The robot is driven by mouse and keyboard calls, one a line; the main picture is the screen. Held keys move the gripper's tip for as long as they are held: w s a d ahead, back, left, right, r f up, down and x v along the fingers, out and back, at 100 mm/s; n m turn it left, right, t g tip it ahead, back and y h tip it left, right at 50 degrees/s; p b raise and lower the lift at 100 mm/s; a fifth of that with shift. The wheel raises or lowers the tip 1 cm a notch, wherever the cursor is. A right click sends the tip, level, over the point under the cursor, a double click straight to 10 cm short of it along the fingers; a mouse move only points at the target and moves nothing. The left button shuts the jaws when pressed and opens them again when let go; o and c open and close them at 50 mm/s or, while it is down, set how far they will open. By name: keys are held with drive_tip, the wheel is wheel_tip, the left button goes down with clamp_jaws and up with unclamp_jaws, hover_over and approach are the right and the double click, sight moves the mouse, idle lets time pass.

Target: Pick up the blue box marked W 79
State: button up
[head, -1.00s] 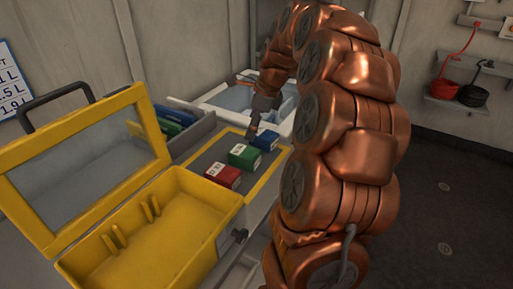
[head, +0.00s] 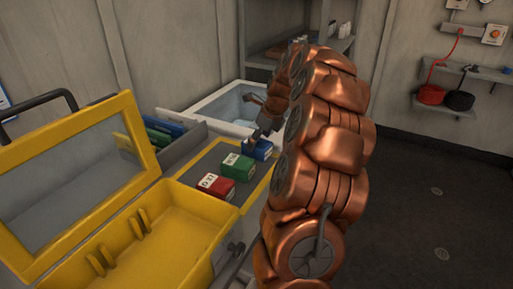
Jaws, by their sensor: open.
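The blue box (head: 264,151) lies on a grey mat with a yellow border (head: 212,157), at the far end of a row of boxes. It has a white label on top, too small to read here. My gripper (head: 258,135) is open, just above and at the far side of the blue box. Its fingers partly overlap the box in the picture, and I cannot tell whether they touch it. A green box (head: 238,168) and a red box (head: 217,187) with white labels lie nearer on the mat.
An open yellow case (head: 165,250) with a clear-windowed lid stands at the front left. A grey bin (head: 180,152) with blue and green items is left of the mat. A white-rimmed basin (head: 205,105) lies behind. My copper arm blocks the right side.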

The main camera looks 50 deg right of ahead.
drive_tip(key=shift+x, duration=0.95)
drive_tip(key=c, duration=1.4)
drive_tip(key=shift+o, duration=0.2)
